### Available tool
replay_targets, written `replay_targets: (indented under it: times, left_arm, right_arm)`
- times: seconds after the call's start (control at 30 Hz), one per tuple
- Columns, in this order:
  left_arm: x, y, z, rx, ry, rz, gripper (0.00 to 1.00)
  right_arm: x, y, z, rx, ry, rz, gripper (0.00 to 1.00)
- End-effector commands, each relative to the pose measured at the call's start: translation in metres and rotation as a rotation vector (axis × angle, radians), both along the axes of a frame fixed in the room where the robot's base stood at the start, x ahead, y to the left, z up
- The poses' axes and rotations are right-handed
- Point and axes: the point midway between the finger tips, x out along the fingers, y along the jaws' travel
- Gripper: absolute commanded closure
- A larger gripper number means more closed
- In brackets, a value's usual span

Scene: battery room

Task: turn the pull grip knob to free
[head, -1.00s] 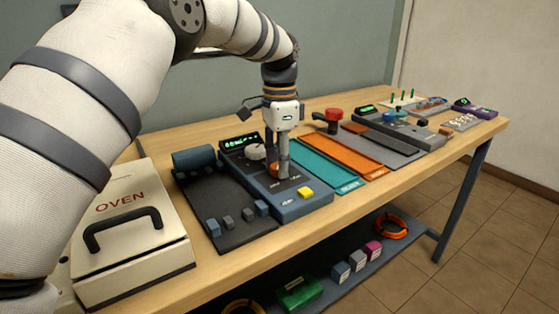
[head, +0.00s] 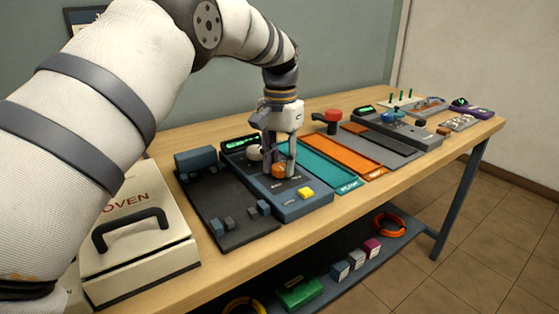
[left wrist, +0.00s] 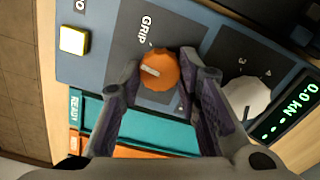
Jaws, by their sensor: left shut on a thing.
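The pull grip knob (left wrist: 158,72) is orange with a white pointer mark, beside the printed word GRIP on a blue-grey panel (left wrist: 215,18). In the head view the knob (head: 279,171) is low between my fingers. My left gripper (head: 277,165) points down over the panel. In the left wrist view my left gripper (left wrist: 161,64) has a fingertip on each side of the knob and is shut on it. The pointer's setting label is not readable. My right gripper is not in view.
A pale round knob (left wrist: 246,97) and a lit readout (left wrist: 292,108) are close beside the fingers. A yellow button (head: 305,193) is at the panel's front. Teal (head: 325,166) and orange (head: 352,158) trays lie right of the panel. A white oven (head: 138,240) stands left.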

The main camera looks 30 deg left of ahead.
Motion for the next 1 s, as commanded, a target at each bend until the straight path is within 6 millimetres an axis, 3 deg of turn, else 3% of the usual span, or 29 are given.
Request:
replay_targets:
  times: [0.6, 1.0]
  left_arm:
    - [-0.0003, 0.0007, -0.0005, 0.001, 0.001, 0.575, 0.97]
    - [-0.0008, 0.0014, -0.0007, 0.001, 0.001, 0.85, 0.97]
  right_arm:
    - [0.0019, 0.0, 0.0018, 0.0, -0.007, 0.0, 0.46]
    - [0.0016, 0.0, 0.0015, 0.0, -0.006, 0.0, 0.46]
